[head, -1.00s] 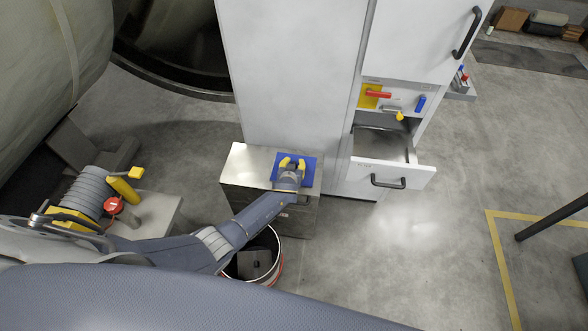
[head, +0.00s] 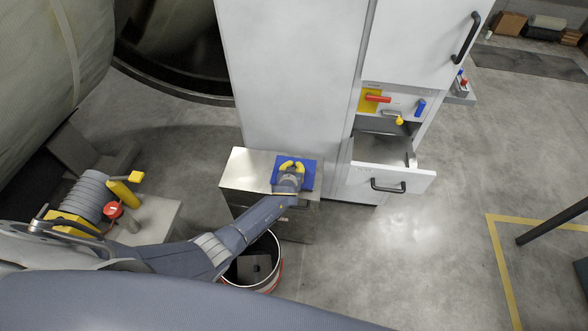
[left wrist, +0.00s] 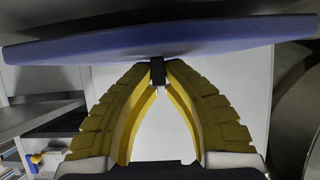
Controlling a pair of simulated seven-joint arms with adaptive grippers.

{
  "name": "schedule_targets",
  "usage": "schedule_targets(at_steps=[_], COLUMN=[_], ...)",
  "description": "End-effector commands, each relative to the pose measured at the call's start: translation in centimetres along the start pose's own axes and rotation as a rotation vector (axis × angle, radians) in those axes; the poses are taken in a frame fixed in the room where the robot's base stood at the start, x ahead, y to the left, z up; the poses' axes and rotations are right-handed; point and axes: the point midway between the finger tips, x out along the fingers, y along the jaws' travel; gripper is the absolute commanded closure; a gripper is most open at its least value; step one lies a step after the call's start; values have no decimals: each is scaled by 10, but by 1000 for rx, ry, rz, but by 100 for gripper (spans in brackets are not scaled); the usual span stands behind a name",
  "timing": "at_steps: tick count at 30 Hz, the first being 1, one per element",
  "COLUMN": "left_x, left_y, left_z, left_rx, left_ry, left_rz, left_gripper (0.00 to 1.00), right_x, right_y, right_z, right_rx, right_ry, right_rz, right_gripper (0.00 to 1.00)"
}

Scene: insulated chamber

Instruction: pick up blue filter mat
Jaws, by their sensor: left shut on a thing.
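The blue filter mat (head: 309,174) is a flat blue square over the right part of the low metal box top (head: 245,171). My left gripper (head: 292,165), with yellow fingers, is at the middle of the mat. In the left wrist view the mat (left wrist: 215,40) spans the top of the picture, seen nearly edge-on. There the two fingertips (left wrist: 158,73) meet on a small black piece at the mat's middle, so the gripper is shut on the mat. I cannot tell whether the mat touches the box. My right gripper is not in view.
A white cabinet has an open drawer (head: 392,181) to the right of the box. A bin (head: 279,275) with dark pieces stands below my left arm. A stand with a grey ribbed part (head: 85,195) is at the left. The floor at the right is mostly clear.

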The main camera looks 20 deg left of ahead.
Motion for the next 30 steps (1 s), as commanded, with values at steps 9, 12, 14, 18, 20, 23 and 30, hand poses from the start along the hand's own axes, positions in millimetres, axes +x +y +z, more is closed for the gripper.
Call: schedule_targets(at_steps=[9,12,14,18,20,23,30], left_x=[-22,-33,-39,-55,-61,-70,-85], left_y=[0,0,0,1,1,0,1], left_z=[-40,-61,-72,-100,-111,-128,-156], left_rx=[-2,-3,-2,-3,-3,-1,-1], left_ry=[3,5,3,3,4,3,1], left_rz=[2,3,4,4,4,3,3], left_gripper=[100,100,100,100,100,100,100], right_x=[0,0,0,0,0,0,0], right_y=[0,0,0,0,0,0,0], right_z=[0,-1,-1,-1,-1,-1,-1], right_rx=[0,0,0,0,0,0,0], right_ry=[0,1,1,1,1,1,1], right_rz=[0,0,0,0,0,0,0], right_gripper=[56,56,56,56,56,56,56])
